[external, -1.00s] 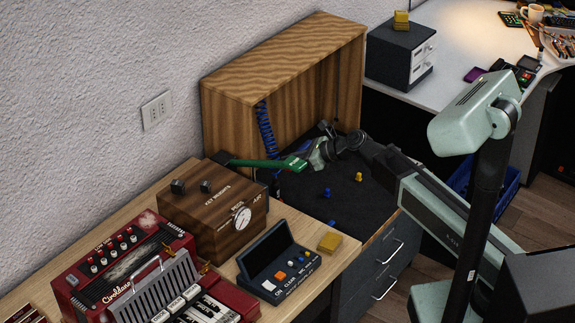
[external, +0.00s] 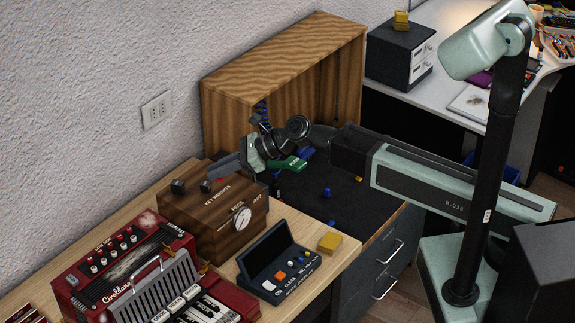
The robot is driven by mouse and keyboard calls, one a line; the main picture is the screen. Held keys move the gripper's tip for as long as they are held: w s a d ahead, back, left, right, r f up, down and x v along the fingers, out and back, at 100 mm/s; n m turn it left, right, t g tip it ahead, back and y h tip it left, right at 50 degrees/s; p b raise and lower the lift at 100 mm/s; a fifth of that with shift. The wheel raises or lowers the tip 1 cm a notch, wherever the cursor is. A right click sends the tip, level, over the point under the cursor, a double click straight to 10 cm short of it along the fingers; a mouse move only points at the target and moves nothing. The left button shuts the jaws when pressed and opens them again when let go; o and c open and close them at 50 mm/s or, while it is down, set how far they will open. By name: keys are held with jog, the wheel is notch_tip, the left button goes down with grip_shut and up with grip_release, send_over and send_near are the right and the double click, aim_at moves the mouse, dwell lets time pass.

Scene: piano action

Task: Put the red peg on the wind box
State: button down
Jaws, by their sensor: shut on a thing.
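The wind box (external: 232,214) is a brown wooden box with a round white gauge on its front, standing on the wooden bench. Two dark blocks stand on its top, one of them right by my gripper's tips. My gripper (external: 212,179) reaches in from the right over the box's top, fingers pointing left and down. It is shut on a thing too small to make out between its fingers. I cannot tell whether that thing touches the box top. I see no red peg anywhere in the view.
A blue peg (external: 326,193) stands on the dark mat (external: 302,206), and a green block (external: 289,166) lies behind it. An open wooden case (external: 280,62) stands at the back. A control panel (external: 278,262), a yellow block (external: 329,242) and a red accordion (external: 118,262) are in front.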

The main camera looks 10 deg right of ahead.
jog(key=g, duration=0.1)
send_over(212, 217)
jog(key=shift+n, duration=0.4)
notch_tip(212, 217, down, 8)
jog(key=b, duration=0.8)
jog(key=shift+r, duration=0.25)
jog(key=shift+f, duration=0.2)
jog(key=c, duration=1.4)
grip_release()
jog(key=shift+c, duration=0.2)
jog(key=shift+r, duration=0.1)
